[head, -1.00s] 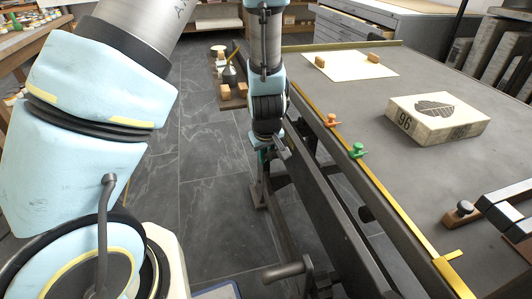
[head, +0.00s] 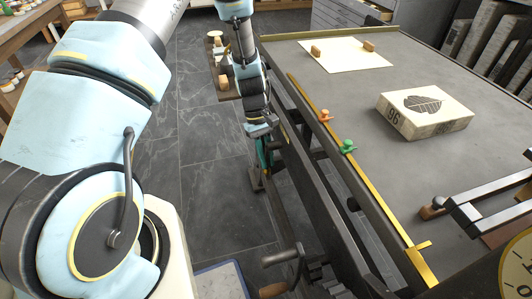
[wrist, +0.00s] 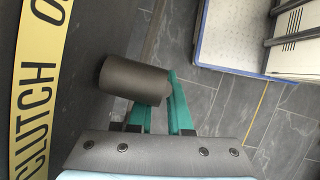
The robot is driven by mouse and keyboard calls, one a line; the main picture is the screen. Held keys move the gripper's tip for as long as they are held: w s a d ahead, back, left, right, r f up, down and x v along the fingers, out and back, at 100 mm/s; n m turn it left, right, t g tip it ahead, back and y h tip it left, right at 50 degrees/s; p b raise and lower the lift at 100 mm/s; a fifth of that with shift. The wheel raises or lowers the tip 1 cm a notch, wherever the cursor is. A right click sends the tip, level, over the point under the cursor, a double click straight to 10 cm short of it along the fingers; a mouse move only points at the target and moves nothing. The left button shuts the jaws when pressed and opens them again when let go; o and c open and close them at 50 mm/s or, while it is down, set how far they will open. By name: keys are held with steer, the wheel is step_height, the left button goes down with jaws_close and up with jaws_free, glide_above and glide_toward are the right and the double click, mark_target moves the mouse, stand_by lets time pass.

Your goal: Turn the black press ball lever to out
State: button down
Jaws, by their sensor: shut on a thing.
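My gripper (head: 262,152), with teal fingers, is low beside the left side of the press bed in the head view. In the wrist view my gripper (wrist: 168,95) is shut on a dark cylindrical end (wrist: 133,80), which appears to be the black press ball lever. The cylinder covers part of the left finger, and the right finger touches its edge. The lever's arm and pivot are hidden, and in the head view I cannot make the lever out. A yellow plate (wrist: 38,80) reading "CLUTCH O…" curves at the left of the wrist view; its last word is cut off.
The press bed (head: 330,90) fills the right, bearing a stone block (head: 425,118). Orange (head: 325,116) and green (head: 347,147) clips sit along its edge. A dark crank handle (head: 280,257) juts out near the bottom. Dark tiled floor (head: 205,140) lies open left of the press.

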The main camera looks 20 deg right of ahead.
steer(key=shift+s+g, duration=0.2)
steer(key=shift+g, duration=0.1)
stand_by(0.4)
steer(key=c, duration=0.8)
jaws_free()
steer(key=shift+c, duration=0.2)
steer(key=v, duration=1)
steer(key=shift+w+r, duration=0.25)
steer(key=shift+r, duration=0.1)
